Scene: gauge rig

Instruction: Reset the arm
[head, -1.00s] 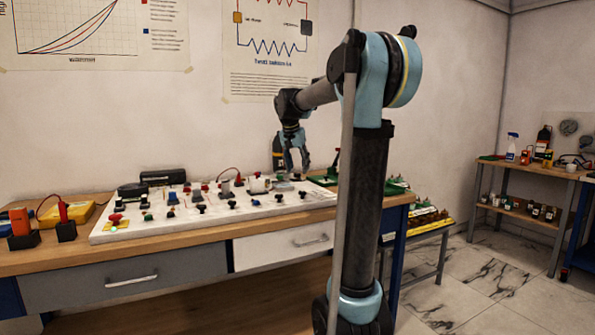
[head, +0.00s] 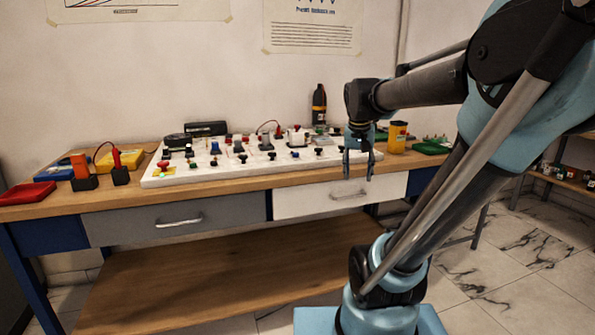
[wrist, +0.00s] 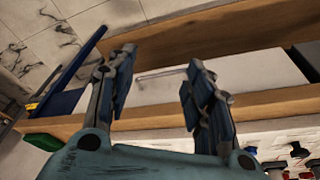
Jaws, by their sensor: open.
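My gripper (head: 358,164) hangs from my bent arm in front of the right part of the workbench, its fingers pointing down by the white drawer. The fingers are apart with nothing between them. In the wrist view my gripper (wrist: 160,85) also shows two spread, empty fingers, with the white drawer front and wooden bench edge behind them. My arm crosses the right side of the head view.
A white board (head: 215,170) with several knobs and terminals lies on the wooden workbench (head: 100,206). A yellow container (head: 398,137), a dark bottle (head: 319,105) and a green tray (head: 432,147) stand right. A red tray (head: 27,194) is far left. Floor is open at right.

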